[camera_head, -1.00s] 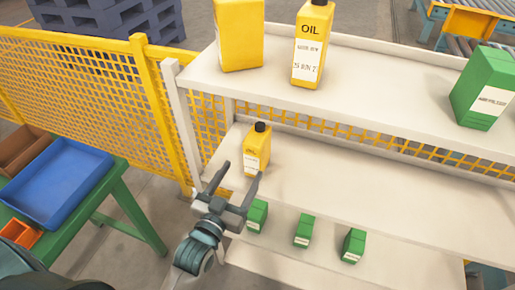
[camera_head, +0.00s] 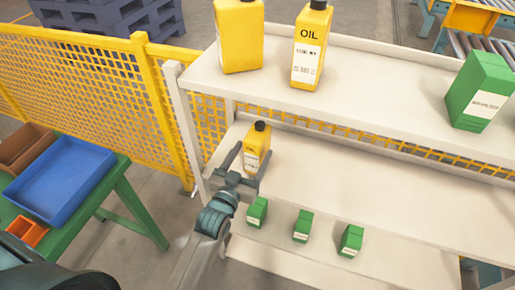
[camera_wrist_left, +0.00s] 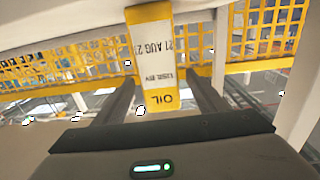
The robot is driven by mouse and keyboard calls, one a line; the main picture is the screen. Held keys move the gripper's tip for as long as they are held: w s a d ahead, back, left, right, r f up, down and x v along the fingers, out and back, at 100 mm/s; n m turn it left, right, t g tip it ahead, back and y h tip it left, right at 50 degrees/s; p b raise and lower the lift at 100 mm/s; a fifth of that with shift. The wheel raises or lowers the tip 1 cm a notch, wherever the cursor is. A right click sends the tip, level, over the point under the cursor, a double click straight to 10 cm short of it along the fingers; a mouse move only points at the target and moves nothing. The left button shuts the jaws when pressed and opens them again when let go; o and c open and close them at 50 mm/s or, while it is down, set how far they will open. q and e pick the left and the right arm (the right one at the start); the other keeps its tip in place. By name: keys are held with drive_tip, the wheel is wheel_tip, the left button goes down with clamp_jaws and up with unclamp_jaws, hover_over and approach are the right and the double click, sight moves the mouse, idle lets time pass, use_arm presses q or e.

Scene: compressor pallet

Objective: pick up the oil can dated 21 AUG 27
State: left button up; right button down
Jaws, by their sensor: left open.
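A yellow oil can (camera_head: 259,139) with a dark cap stands on the middle shelf at its left end. In the left wrist view the can (camera_wrist_left: 153,55) appears upside down, and its white label reads "21 AUG 2…", with the end cut off. My left gripper (camera_head: 248,160) is open, with its fingers reaching to either side of the can; I cannot tell whether they touch it. In the left wrist view the fingers (camera_wrist_left: 165,90) stand apart, with the can between or just beyond them. My right gripper is not in view.
The upper shelf (camera_head: 380,95) holds another oil can (camera_head: 309,45), a yellow container (camera_head: 240,35) and a green box (camera_head: 480,92). Several small green boxes (camera_head: 301,226) stand below. A yellow mesh fence (camera_head: 85,85) and a blue tray (camera_head: 62,177) are at left.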

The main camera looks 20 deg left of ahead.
use_arm(q)
drive_tip(key=w+p, duration=0.1)
drive_tip(key=w, duration=0.1)
drive_tip(key=w+p, duration=0.1)
drive_tip(key=w, duration=0.1)
drive_tip(key=shift+w+d+f, duration=0.15)
drive_tip(key=shift+w, duration=0.25)
drive_tip(key=c, duration=1.3)
clamp_jaws()
drive_tip(key=shift+r, duration=0.2)
